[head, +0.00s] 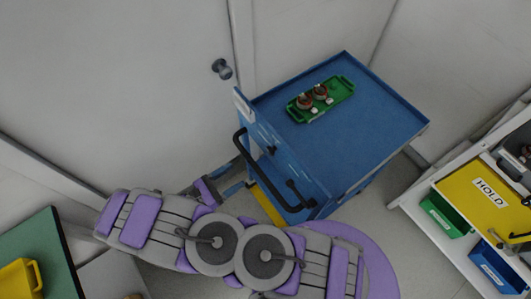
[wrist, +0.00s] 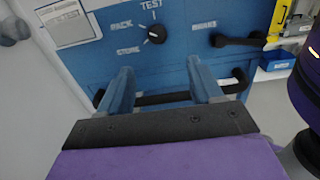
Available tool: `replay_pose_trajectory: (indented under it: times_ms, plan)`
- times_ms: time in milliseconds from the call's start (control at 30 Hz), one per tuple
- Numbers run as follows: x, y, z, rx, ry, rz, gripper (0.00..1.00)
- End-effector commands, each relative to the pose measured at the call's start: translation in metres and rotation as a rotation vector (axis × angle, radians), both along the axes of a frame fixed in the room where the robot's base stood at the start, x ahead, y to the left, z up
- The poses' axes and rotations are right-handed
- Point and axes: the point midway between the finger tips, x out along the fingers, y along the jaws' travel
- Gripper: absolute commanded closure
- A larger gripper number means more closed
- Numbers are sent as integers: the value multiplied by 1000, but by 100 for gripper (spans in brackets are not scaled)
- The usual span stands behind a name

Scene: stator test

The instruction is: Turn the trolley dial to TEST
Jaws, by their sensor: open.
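The blue trolley (head: 390,117) stands against the wall, its front panel facing my arm. The black dial (wrist: 157,34) sits on that panel in the wrist view, with TEST printed above it, PACK to its left and STORE at its lower left. A small pale mark shows on the dial, but I cannot tell surely which label it points to. The dial is a small dark knob (head: 270,151) in the head view. My gripper (wrist: 160,69) is open and empty, its two blue fingers below the dial and apart from it.
A black lever (wrist: 238,40) labelled BRAKE is right of the dial. A black handle bar (wrist: 165,98) crosses the panel behind my fingers. A green tray (head: 335,91) with copper-coloured parts lies on the trolley top. A yellow HOLD surface (head: 467,207) is at the right.

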Motion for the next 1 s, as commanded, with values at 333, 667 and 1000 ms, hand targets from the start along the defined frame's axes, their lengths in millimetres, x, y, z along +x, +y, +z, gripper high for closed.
replay_pose_trajectory:
  times_ms: [333, 667, 1000]
  plan:
    - [39, -51, -3, -7, -1, -5, 35]
    - [70, -106, -2, -2, 1, -5, 35]
    - [82, -114, -2, -7, -1, 0, 35]
